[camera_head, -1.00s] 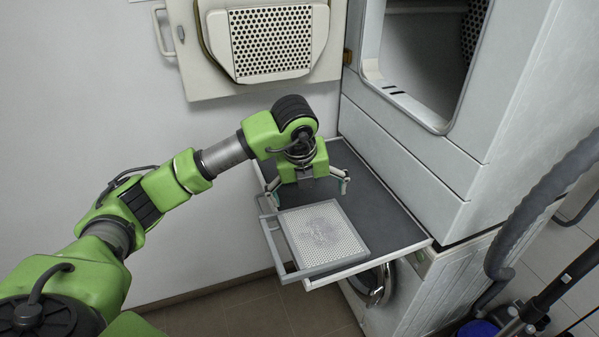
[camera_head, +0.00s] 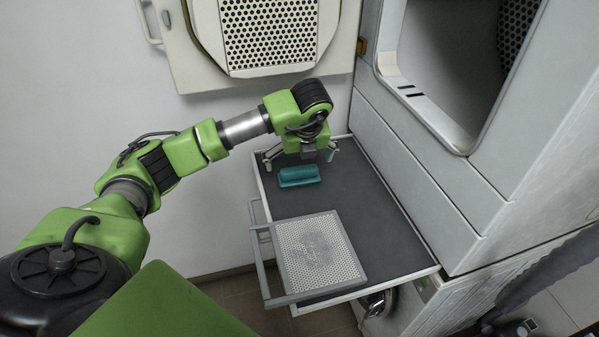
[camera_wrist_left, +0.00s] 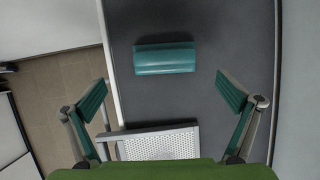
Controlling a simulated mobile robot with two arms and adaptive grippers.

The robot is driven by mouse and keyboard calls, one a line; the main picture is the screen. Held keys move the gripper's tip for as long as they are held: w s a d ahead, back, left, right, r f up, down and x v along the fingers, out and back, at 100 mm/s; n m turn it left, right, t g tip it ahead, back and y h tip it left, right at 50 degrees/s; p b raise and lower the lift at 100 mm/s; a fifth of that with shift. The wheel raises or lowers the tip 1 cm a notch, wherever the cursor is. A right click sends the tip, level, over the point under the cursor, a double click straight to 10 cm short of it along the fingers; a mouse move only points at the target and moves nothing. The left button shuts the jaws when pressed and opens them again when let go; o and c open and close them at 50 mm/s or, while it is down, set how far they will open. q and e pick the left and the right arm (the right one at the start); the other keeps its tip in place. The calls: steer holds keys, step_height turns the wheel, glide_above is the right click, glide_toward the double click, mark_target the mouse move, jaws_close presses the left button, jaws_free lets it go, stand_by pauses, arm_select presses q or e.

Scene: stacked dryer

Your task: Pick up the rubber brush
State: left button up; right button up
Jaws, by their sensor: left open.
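The rubber brush (camera_head: 299,176) is a teal block lying on the dark grey surface of the pull-out shelf (camera_head: 345,195), towards its back left. It also shows whole in the left wrist view (camera_wrist_left: 165,58), lying beyond my fingertips and roughly centred between them. My left gripper (camera_head: 300,160) is open, its two fingers spread above and behind the brush in the head view. In the left wrist view the open fingers (camera_wrist_left: 162,80) are empty and apart from the brush. My right gripper is not in view.
A framed mesh filter (camera_head: 318,252) lies on the front of the shelf; it also shows in the wrist view (camera_wrist_left: 165,143). The dryer body (camera_head: 430,170) rises along the shelf's right side. The open perforated door (camera_head: 268,35) hangs behind. Bare shelf lies right of the brush.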

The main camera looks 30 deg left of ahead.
mark_target(300, 169)
arm_select(q)
steer(key=x, duration=0.2)
steer(key=shift+w+f, duration=0.25)
steer(key=shift+p+x, duration=0.9)
steer(key=shift+x, duration=0.05)
steer(key=x, duration=0.1)
steer(key=p+x, duration=0.1)
steer(key=x, duration=0.1)
steer(key=shift+w+f, duration=0.1)
steer(key=shift+w, duration=0.2)
steer(key=shift+f, duration=0.2)
steer(key=c, duration=1.1)
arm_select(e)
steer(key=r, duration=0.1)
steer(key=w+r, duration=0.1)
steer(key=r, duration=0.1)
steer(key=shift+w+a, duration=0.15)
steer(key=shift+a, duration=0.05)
